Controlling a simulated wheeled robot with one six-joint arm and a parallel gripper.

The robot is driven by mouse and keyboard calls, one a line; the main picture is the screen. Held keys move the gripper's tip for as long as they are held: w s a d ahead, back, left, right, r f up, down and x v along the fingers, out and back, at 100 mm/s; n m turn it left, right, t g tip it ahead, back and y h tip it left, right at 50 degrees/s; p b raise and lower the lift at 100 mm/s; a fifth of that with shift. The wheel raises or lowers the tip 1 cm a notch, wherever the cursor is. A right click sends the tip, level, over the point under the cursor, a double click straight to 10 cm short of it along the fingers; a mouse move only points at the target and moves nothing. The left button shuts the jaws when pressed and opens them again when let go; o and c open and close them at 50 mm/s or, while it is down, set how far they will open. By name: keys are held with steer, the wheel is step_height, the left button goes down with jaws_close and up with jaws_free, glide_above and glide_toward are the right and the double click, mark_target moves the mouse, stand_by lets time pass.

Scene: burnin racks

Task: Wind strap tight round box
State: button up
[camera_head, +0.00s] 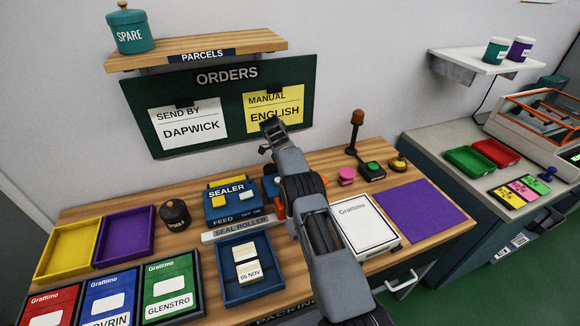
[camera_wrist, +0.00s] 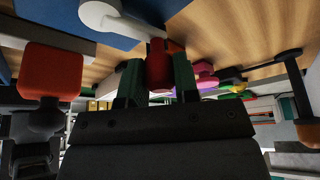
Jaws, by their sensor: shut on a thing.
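The white box (camera_head: 366,227) marked Grattimo lies on the bench, right of my arm. I see no strap that I can make out round it. My gripper (camera_wrist: 158,78) shows in the wrist view, its two dark green fingers shut on a red rounded piece (camera_wrist: 158,62) just above the wood. What the red piece belongs to is hidden. The wrist view seems upside down, with the bench at the top.
The blue sealer (camera_head: 229,200), seal roller strip (camera_head: 236,229) and blue tray (camera_head: 260,291) are left of my arm.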

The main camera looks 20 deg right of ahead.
stand_by(0.4)
steer(key=o, duration=0.9)
